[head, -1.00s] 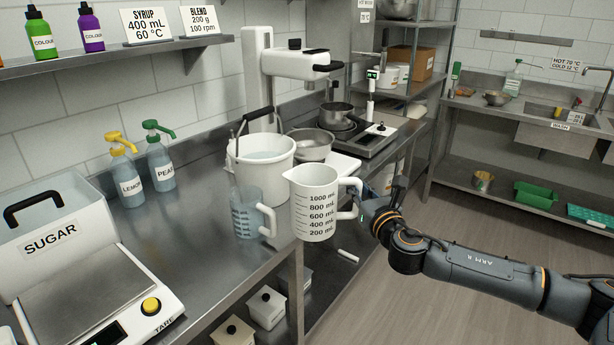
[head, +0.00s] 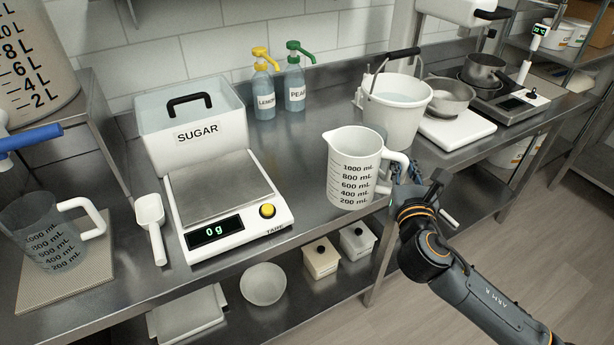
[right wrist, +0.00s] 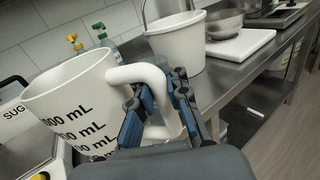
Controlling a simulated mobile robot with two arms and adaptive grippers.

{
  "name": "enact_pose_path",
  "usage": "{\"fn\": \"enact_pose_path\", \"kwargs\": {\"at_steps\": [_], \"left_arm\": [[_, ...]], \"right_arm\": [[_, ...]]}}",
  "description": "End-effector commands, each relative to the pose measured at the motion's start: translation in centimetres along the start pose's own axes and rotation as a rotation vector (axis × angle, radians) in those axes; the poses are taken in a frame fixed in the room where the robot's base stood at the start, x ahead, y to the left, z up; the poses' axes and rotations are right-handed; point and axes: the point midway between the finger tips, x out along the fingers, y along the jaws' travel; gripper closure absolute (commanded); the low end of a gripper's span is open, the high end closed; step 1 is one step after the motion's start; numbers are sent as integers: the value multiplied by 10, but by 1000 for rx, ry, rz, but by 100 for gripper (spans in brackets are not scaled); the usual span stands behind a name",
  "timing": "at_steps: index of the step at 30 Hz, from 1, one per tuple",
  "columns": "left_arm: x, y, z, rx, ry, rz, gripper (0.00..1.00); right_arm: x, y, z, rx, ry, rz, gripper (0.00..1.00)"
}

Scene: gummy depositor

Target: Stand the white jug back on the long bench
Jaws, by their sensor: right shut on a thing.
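The white jug (head: 352,168), marked in mL, is upright in the middle of the head view. My right gripper (head: 402,185) is shut on its handle, at the right side of the jug. The right wrist view also shows the white jug (right wrist: 72,105) and blue fingers (right wrist: 158,105) around the handle. The long steel bench (head: 300,185) runs behind and left of the jug. The jug's base overlaps the bench's front edge in the picture; I cannot tell whether it touches.
A scale (head: 228,205) and sugar bin (head: 190,122) stand left of the jug. A white bucket (head: 396,108) stands behind it to the right. A clear jug (head: 52,240) stands on a mat at far left. Bare bench shows between scale and jug.

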Motion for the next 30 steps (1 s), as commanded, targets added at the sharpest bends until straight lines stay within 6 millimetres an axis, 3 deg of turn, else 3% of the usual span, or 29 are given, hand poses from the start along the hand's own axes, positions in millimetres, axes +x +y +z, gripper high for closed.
{"fn": "enact_pose_path", "kwargs": {"at_steps": [1, 3, 6, 11, 14, 17, 26, 30], "left_arm": [[-9, 0, -1, 0, 0, 0, 56], [-14, 0, -1, 0, 0, 0, 56], [-20, 0, -2, 0, 0, 0, 56], [-24, 0, -2, 0, 0, 0, 56], [-25, 0, -2, 0, 0, 0, 56], [-26, 0, -2, 0, 0, 0, 56], [-32, 0, -3, 0, 0, 0, 56], [-27, 0, -3, 0, 0, 0, 56]], "right_arm": [[-5, 25, 16, 17, -2, 10, 100], [-12, 51, 28, 16, -2, 17, 100], [-22, 81, 46, 16, 0, 25, 100], [-32, 108, 64, 12, 3, 34, 100], [-32, 115, 67, 8, 4, 35, 100], [-20, 116, 62, 3, 5, 33, 100], [52, 111, 28, 4, 6, 34, 100], [75, 110, -2, 5, 8, 35, 100]]}}
